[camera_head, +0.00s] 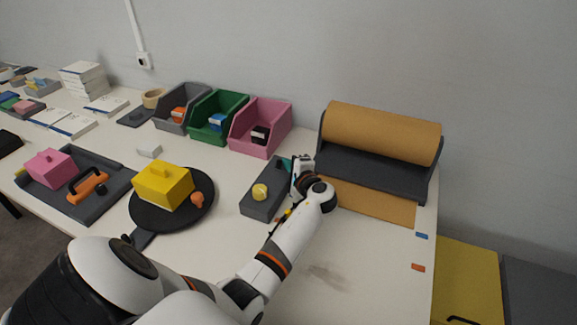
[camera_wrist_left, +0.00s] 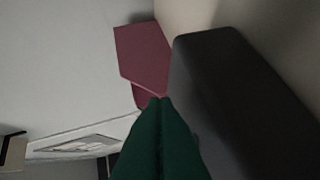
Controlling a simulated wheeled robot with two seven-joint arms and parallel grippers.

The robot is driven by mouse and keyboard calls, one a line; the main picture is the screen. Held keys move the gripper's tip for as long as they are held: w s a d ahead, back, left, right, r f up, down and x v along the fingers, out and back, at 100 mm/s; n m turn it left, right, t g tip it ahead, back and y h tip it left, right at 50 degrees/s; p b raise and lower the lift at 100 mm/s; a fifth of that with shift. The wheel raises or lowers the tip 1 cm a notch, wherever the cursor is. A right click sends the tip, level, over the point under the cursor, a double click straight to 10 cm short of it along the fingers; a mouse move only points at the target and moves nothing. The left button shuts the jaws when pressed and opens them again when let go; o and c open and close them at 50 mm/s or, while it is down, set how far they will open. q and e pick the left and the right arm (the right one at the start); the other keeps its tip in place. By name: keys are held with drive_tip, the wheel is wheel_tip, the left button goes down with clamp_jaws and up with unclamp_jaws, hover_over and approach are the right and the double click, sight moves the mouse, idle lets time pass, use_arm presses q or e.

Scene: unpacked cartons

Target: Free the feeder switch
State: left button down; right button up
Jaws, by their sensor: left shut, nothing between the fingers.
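My left gripper (camera_head: 284,163) is shut and empty at the far end of this box. Its green fingers also show pressed together in the left wrist view (camera_wrist_left: 162,102). My wrist and forearm hide the box's right side. Small dark and orange parts beside the box are mostly hidden by my arm. I cannot tell whether the fingertips touch the box. My right gripper is out of view.
A brown paper roll (camera_head: 385,130) on a dark stand (camera_head: 370,172) is right of my gripper. Grey (camera_head: 173,118), green (camera_head: 207,125) and pink (camera_head: 256,137) bins line the back. A yellow block (camera_head: 162,184) sits on a black disc (camera_head: 205,205) at left. The front right table is mostly clear.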

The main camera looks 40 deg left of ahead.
use_arm(q)
drive_tip(key=shift+s+n+b, duration=0.1)
drive_tip(key=shift+n+b, duration=0.2)
drive_tip(key=shift+b, duration=0.1)
drive_tip(key=shift+s+r, duration=0.1)
idle(0.4)
drive_tip(key=shift+s+d, duration=0.15)
drive_tip(key=shift+s, duration=0.3)
idle(1.4)
